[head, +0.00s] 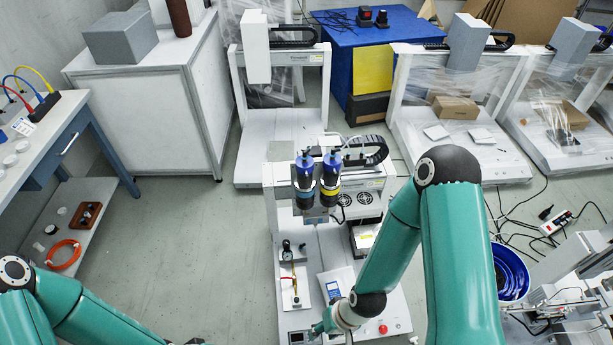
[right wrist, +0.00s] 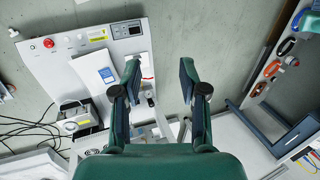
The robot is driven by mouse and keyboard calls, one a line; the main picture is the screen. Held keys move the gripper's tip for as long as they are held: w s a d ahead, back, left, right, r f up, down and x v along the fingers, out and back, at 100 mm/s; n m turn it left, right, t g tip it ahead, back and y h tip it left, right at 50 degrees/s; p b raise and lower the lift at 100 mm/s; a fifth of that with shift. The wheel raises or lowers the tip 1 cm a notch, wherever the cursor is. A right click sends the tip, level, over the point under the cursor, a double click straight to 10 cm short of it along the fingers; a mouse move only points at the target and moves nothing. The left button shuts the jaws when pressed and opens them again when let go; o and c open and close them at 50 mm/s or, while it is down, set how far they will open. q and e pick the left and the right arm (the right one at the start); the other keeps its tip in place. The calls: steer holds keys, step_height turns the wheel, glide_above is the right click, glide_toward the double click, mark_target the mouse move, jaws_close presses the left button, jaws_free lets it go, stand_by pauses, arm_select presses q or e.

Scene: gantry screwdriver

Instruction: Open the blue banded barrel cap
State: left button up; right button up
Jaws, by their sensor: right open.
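Two dark barrels with blue caps stand side by side on the gantry machine. The left one is the blue banded barrel (head: 304,190), with its cap (head: 304,160) on top. The right one is the yellow banded barrel (head: 330,185). My right gripper (head: 316,331) is over the front edge of the machine's base, well below the barrels in the head view and apart from them. The right wrist view shows its two fingers (right wrist: 161,80) spread with nothing held between them. I cannot make out the barrels in that view. My left arm enters at bottom left; its gripper is out of frame.
The machine base (head: 319,250) carries a gauge fixture (head: 290,265), a white packet (head: 337,284) and a red button (head: 383,329). A blue bin (head: 511,272) stands at right. A workbench (head: 40,130) is at left. The floor between is clear.

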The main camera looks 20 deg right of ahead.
arm_select(q)
steer(key=shift+o, duration=2.4)
steer(key=shift+f+b, duration=0.3)
steer(key=shift+b, duration=0.05)
steer(key=o, duration=0.6)
step_height(320, 180, down, 6)
steer(key=b, duration=0.6)
arm_select(e)
steer(key=n+t+h+b, duration=0.4)
steer(key=t+h+b, duration=0.3)
steer(key=t+b, duration=1.1)
glide_toward(307, 179)
arm_select(q)
steer(key=shift+o, duration=0.2)
step_height(307, 179, down, 20)
steer(key=b, duration=0.1)
steer(key=shift+r, duration=0.25)
arm_select(e)
steer(key=shift+g, duration=0.4)
steer(key=w, duration=0.3)
steer(key=w+d, duration=0.1)
steer(key=w, duration=0.6)
steer(key=shift+w+d+r, duration=0.25)
steer(key=shift+d+r, duration=0.05)
steer(key=shift+d, duration=0.1)
arm_select(q)
steer(key=shift+s, duration=0.1)
arm_select(e)
jaws_close()
